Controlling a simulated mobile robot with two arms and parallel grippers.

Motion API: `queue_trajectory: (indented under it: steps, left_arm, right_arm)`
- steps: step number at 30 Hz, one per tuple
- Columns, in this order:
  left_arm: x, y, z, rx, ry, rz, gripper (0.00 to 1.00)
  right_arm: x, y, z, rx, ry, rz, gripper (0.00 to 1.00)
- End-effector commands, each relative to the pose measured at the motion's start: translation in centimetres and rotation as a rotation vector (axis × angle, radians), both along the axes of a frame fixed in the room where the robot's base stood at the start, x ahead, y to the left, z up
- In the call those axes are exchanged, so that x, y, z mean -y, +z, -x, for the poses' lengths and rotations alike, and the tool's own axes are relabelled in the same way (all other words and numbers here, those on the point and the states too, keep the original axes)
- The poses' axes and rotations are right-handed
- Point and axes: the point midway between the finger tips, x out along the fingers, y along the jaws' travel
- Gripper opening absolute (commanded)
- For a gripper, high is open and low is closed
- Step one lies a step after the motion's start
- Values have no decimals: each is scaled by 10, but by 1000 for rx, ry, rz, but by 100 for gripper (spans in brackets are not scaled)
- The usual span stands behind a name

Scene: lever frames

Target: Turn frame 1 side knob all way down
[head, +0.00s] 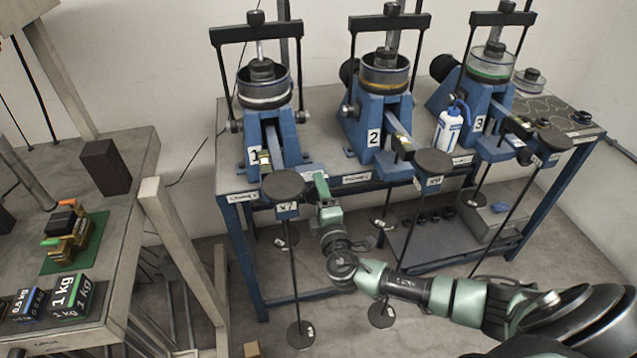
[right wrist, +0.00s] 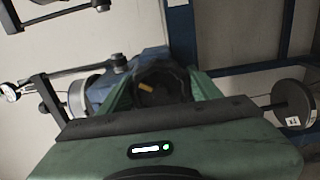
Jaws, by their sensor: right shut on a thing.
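Frame 1 (head: 265,140) is the leftmost blue lever frame on the bench, marked with a 1. Its side knob (right wrist: 160,88) is black and round with a small yellow-orange mark, seen end-on in the right wrist view. My right gripper (head: 321,182) is at the right side of frame 1's lower front, just above the bench's front edge. In the right wrist view its green fingers (right wrist: 157,85) are on both sides of the knob, shut on it. In the head view I cannot make out the knob behind the gripper. My left gripper is not in view.
Frame 2 (head: 375,120) and frame 3 (head: 480,105) stand to the right on the bench. A black disc marked X7 (head: 284,185) is close left of my right gripper, with a hanging rod below. A white-blue bottle (head: 450,128) stands between frames 2 and 3.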

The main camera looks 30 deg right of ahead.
Motion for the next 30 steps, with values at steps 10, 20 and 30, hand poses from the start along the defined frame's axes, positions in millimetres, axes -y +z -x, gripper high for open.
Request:
queue_trajectory:
  steps: [10,20,30]
  left_arm:
    - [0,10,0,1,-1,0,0]
    - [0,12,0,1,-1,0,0]
    - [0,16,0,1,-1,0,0]
  right_arm:
    - [-5,0,-1,-63,11,248,82]
    - [-6,0,11,-65,6,247,82]
    - [-15,-1,50,-66,5,246,82]
